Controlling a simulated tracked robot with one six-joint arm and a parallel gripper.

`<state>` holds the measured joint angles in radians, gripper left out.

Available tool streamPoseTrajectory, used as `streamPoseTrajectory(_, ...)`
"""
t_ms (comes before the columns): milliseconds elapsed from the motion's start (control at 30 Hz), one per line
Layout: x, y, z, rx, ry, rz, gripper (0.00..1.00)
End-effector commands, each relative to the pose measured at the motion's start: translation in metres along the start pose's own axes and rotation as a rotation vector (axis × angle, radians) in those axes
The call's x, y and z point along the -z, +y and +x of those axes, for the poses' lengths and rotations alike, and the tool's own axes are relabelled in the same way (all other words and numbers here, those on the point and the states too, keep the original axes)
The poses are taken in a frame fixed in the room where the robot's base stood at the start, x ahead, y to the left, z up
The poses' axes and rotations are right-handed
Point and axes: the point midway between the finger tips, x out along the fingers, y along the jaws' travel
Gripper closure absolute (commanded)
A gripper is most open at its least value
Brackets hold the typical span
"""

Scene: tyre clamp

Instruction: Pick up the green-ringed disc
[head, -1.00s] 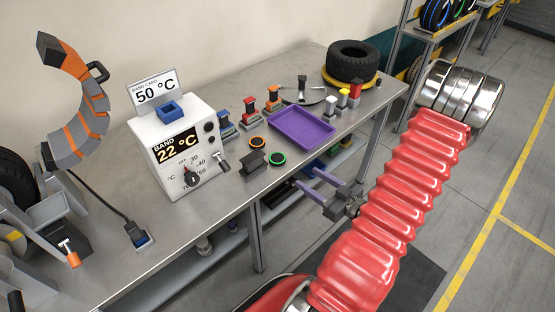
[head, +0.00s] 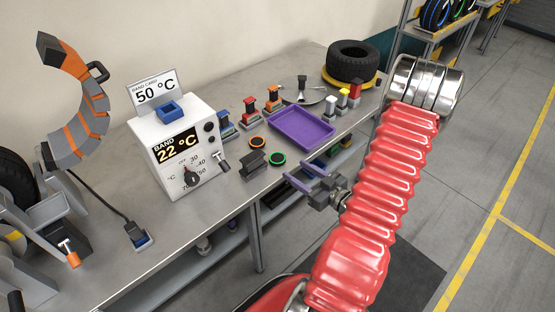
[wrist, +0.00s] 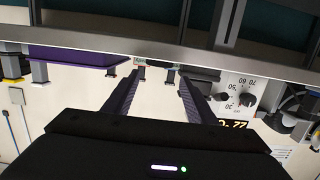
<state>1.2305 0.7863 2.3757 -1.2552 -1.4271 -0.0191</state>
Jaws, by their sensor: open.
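The green-ringed disc (head: 278,159) lies flat on the grey bench near its front edge, a dark disc with a bright green rim. My gripper (head: 296,170) is open and empty, its two purple fingers just in front of the bench edge, close to the disc on the near side. Whether the fingertips are above or below bench height is hard to tell. In the wrist view, the open fingers (wrist: 160,78) point toward the bench, and I cannot make out the disc there.
A dark block (head: 253,163) stands left of the disc, with an orange-ringed disc (head: 257,143) behind it. A purple tray (head: 303,128) lies to the right. The white heater box (head: 178,150) stands further left. The bench edge (wrist: 170,52) crosses the wrist view.

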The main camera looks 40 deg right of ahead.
Motion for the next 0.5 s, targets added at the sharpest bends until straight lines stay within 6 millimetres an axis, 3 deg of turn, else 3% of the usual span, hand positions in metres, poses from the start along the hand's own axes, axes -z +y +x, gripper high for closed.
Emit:
streamPoseTrajectory(200,0.000,0.000,0.024,0.002,0.000,-0.002,0.49)
streamPoseTrajectory(500,0.000,0.000,0.029,0.000,0.000,0.000,0.49)
